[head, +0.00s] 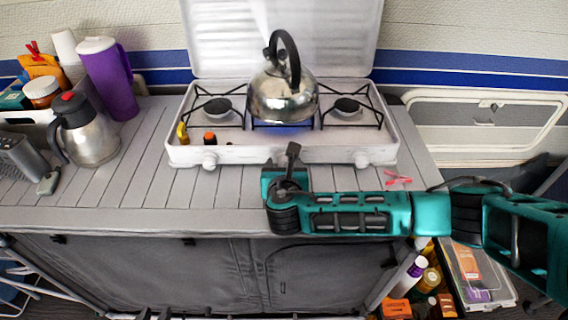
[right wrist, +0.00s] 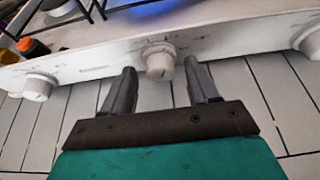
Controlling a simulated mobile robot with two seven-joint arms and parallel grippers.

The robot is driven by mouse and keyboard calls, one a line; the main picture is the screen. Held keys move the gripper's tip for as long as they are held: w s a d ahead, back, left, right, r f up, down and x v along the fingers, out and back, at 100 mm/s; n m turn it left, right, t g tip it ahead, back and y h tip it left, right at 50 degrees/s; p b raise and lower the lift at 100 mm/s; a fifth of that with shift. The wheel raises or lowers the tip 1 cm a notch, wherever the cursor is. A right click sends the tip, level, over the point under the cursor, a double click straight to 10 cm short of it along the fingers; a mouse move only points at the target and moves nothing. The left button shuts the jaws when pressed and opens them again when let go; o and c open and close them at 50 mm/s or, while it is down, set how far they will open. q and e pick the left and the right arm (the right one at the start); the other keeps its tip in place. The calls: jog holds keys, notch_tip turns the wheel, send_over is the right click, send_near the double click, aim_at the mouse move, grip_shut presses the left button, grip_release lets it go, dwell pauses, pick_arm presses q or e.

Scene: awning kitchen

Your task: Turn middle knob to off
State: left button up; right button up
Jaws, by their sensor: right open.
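The white camping stove (head: 240,153) stands on the slatted counter, with a metal kettle (head: 285,98) on its middle burner. A blue flame (head: 282,127) shows under the kettle, and blue light shows at the top of the right wrist view. The middle knob (right wrist: 159,61) is white and round on the stove's front panel. In the head view it is hidden behind my right gripper (head: 291,152). In the right wrist view my right gripper (right wrist: 160,66) is open and empty, its fingertips to either side of the knob. I cannot tell whether they touch it. My left gripper is out of view.
The left knob (head: 210,160) and right knob (head: 361,159) sit well apart from the gripper. Small bottles (head: 209,138) stand at the stove's front left. A steel jug (head: 86,131) and purple pitcher (head: 107,78) stand at left. Red pegs (head: 398,180) lie at right.

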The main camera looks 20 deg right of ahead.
jog(key=shift+w+d+f, duration=0.15)
jog(key=shift+w+f, duration=0.1)
jog(key=shift+w, duration=0.3)
jog(key=c, duration=0.8)
